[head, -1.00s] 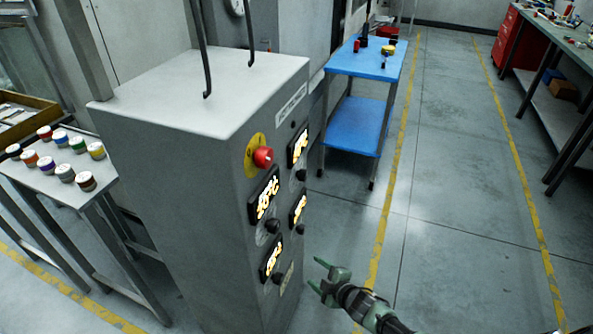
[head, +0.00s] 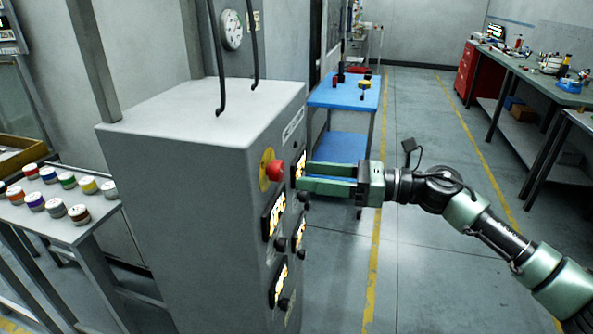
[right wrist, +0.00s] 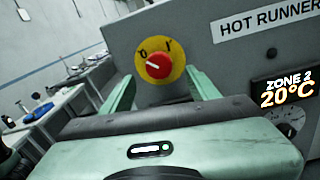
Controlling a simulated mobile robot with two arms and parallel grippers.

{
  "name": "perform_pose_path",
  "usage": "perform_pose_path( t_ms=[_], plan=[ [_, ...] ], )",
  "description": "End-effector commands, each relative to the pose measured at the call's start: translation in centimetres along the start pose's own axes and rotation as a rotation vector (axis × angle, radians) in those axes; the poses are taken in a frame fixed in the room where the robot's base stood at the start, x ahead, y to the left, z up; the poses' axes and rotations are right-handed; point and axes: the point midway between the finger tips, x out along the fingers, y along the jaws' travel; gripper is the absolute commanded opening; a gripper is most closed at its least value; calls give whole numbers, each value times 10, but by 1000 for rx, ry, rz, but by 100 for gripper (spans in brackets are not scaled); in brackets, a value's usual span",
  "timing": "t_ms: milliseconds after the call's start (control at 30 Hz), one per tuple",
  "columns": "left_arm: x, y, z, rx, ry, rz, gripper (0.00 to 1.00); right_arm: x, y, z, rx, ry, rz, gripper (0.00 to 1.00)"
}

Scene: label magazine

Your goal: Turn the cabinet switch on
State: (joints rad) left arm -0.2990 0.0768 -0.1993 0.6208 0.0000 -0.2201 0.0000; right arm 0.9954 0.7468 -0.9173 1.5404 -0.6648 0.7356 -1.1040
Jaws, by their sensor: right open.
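The grey cabinet (head: 190,200) stands left of centre in the head view. Its switch is a red knob (head: 277,170) on a round yellow plate (head: 265,162), high on the panel face. In the right wrist view the red knob (right wrist: 158,65) sits ahead, with marks like 0 and I above it. Its white pointer line slants toward the 0 side at left. My right gripper (head: 302,178) is open and empty, pointing at the panel near the knob. In its own view the fingers (right wrist: 161,80) stand either side of the knob, seemingly short of it. My left gripper is not in view.
Lit displays, one reading ZONE 2 20°C (right wrist: 287,92), and black knobs (head: 281,243) sit on the panel around the switch. A blue cart (head: 330,95) stands behind. A side table (head: 50,228) with several small jars is at left. The floor to the right is clear.

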Motion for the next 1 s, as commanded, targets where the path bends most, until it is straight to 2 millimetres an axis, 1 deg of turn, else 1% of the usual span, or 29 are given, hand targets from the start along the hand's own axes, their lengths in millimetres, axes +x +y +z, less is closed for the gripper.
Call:
perform_pose_path(
  t_ms=[33,100,200,300,433,633,667,700,767,800,867,1000],
  plan=[
    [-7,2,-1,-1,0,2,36,10,1,5,1,-2,3,60],
    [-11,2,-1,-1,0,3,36,21,1,5,1,-3,2,60],
    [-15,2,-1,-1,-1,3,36,34,0,4,3,-3,1,60],
    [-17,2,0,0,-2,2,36,42,0,3,3,-3,0,60],
    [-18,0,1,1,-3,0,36,47,0,1,3,-3,-1,60],
    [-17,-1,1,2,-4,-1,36,47,-1,1,3,-3,-2,60],
    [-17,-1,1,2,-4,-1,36,47,-1,1,3,-3,-2,55],
    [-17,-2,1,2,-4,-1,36,47,-1,1,3,-3,-2,44],
    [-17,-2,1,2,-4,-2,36,47,-1,1,4,-3,-2,27],
    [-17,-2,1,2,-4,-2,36,47,-1,1,4,-3,-2,16],
    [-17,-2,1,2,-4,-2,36,47,-1,1,4,-3,-2,0],
    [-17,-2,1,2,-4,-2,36,47,-1,1,7,-4,-2,0]
  ],
)
